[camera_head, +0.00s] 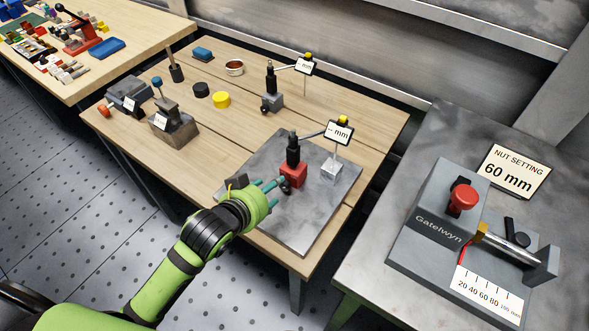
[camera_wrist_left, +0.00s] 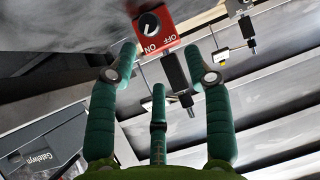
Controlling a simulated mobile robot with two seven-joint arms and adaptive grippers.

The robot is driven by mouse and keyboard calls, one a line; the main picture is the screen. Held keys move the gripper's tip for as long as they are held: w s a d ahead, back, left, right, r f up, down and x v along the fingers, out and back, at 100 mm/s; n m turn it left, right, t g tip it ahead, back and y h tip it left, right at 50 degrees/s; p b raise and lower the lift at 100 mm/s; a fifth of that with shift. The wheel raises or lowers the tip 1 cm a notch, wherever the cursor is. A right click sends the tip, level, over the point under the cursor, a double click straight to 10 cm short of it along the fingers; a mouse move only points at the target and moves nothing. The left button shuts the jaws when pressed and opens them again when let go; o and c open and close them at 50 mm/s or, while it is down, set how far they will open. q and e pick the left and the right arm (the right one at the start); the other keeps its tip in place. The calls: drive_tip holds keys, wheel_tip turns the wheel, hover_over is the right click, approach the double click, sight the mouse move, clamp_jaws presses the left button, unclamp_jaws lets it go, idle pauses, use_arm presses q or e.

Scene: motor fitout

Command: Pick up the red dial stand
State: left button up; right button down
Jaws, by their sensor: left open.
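The red dial stand (camera_head: 293,176) stands upright on a grey metal plate (camera_head: 312,232) on the wooden bench. It has a red base, a dark post and an arm reaching right to a small "mm" display (camera_head: 339,132). In the left wrist view its red base (camera_wrist_left: 153,25) shows a black knob with ON and OFF marks. My left gripper (camera_head: 272,191) is just left of and in front of the base, fingers pointing at it. In the wrist view the gripper (camera_wrist_left: 162,62) is open, its teal fingers spread to either side of the stand, contact unclear. My right gripper is out of view.
A similar grey dial stand (camera_head: 271,100) stands behind. Grey blocks (camera_head: 173,127) and a yellow disc (camera_head: 221,100) sit left. A Gatelwyn fixture (camera_head: 440,215) occupies the right-hand table.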

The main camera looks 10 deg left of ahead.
sight(293, 155)
use_arm(q)
drive_tip(key=w+r, duration=0.1)
drive_tip(key=w+d+r+t+h, duration=0.1)
drive_tip(key=w, duration=0.1)
drive_tip(key=w+d+r+t, duration=0.1)
drive_tip(key=w, duration=0.1)
drive_tip(key=shift+w+r+m+h, duration=0.1)
drive_tip(key=shift+r+m+h, duration=0.2)
drive_tip(key=shift+m, duration=0.1)
drive_tip(key=x, duration=0.1)
drive_tip(key=p+x, duration=0.1)
drive_tip(key=x, duration=0.3)
drive_tip(key=shift+d+r+p, duration=0.25)
drive_tip(key=shift+p, duration=0.15)
drive_tip(key=shift+w+d+f, duration=0.15)
drive_tip(key=shift+w+f, duration=0.15)
drive_tip(key=shift+w, duration=0.15)
drive_tip(key=shift+s, duration=0.1)
clamp_jaws()
drive_tip(key=shift+r, duration=0.2)
